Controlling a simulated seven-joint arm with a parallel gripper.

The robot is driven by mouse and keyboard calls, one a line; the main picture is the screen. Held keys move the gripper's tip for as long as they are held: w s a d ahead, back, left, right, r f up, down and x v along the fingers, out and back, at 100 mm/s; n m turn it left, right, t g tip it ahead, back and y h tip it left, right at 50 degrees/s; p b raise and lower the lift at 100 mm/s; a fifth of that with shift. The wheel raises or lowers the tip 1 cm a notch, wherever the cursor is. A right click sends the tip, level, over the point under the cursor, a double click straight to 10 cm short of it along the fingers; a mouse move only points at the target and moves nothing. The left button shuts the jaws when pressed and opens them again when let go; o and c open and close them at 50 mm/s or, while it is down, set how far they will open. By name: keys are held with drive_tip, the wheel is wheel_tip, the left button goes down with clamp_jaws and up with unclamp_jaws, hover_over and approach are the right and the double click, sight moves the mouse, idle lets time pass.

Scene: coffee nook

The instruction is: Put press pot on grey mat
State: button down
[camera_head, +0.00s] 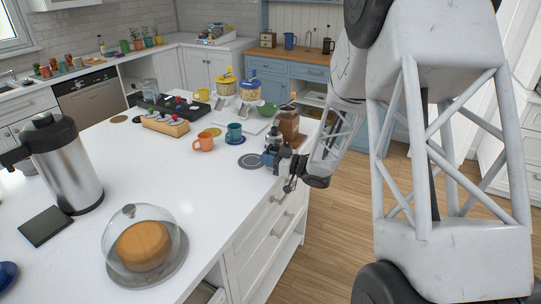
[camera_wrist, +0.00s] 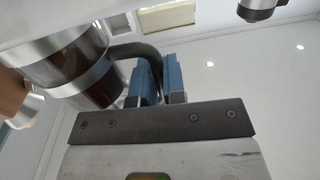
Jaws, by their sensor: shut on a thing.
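The press pot (camera_head: 274,136) is near the right edge of the white counter in the head view, partly hidden by my gripper. In the wrist view the pot (camera_wrist: 74,62) shows as a dark body with shiny metal bands and a black handle. My gripper (camera_head: 272,159) is shut on that handle; its blue fingers (camera_wrist: 160,80) stand on either side of it in the wrist view. A round grey mat (camera_head: 249,162) lies on the counter just left of my gripper, with nothing on it. I cannot tell whether the pot touches the counter.
A brown grinder (camera_head: 289,124) stands right behind the pot. An orange mug (camera_head: 204,142) and a teal cup (camera_head: 234,130) on a blue saucer are to the left. The counter in front of the mat is clear.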

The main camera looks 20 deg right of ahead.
drive_tip(key=shift+r, duration=0.75)
wheel_tip(320, 180, up, 2)
drive_tip(key=s+r, duration=0.1)
drive_tip(key=s, duration=1.5)
drive_tip(key=shift+a+r, duration=0.25)
drive_tip(key=shift+a, duration=0.2)
drive_tip(key=shift+w, duration=0.1)
drive_tip(key=w+a+r+m+t+h, duration=0.1)
drive_tip(key=w+m+h, duration=0.4)
drive_tip(key=w, duration=0.9)
drive_tip(key=w+a+r+m+t+h, duration=0.2)
drive_tip(key=w+m+t+h, duration=0.3)
drive_tip(key=w+h, duration=0.4)
drive_tip(key=shift+w+a+r+t, duration=0.25)
drive_tip(key=shift+w+r, duration=0.35)
drive_tip(key=shift+w, duration=2.6)
drive_tip(key=shift+d, duration=0.1)
